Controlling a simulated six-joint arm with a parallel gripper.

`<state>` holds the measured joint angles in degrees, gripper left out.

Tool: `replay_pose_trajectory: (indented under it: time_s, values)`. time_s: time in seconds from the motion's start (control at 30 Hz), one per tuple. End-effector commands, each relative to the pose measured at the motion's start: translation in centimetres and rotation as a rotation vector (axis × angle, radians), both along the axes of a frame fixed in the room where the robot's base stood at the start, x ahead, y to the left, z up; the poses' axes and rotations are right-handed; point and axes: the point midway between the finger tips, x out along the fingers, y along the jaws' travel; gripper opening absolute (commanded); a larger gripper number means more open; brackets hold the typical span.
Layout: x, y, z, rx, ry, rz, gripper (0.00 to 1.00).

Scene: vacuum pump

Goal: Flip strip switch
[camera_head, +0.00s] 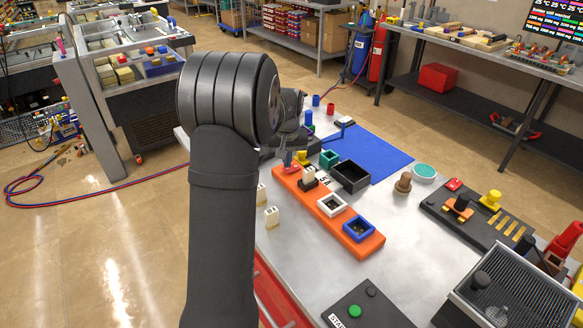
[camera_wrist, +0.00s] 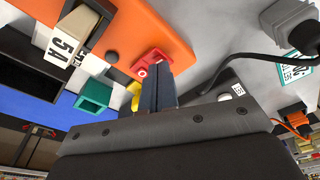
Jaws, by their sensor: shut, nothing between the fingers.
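The orange power strip (camera_head: 318,207) lies on the grey table, with a white-framed socket (camera_head: 332,204) and a blue-framed socket (camera_head: 358,228) towards its near end. Its red switch (camera_wrist: 150,59), marked with a round symbol, shows in the wrist view. A plug labelled 5A (camera_wrist: 82,24) stands in the strip beside the switch.
A green square holder (camera_head: 329,159), a black open box (camera_head: 352,176) and a yellow piece (camera_head: 301,157) crowd the strip's far end. A black cable (camera_wrist: 235,72) runs close to my fingers. Beige blocks (camera_head: 271,217) stand left of the strip.

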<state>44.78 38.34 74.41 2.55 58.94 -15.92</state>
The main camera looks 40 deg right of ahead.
Motion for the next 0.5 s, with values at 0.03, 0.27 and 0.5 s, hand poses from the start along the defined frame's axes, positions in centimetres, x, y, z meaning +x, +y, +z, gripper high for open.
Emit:
replay_pose_trajectory:
  time_s: [0.03,0.27,0.5]
  values:
    - [-0.01,0.01,-0.10,0.001,0.001,0.000,0.00]
    - [-0.01,0.02,-0.45,0.001,0.001,0.000,0.00]
    - [-0.01,0.02,-0.82,0.001,0.001,0.000,0.00]
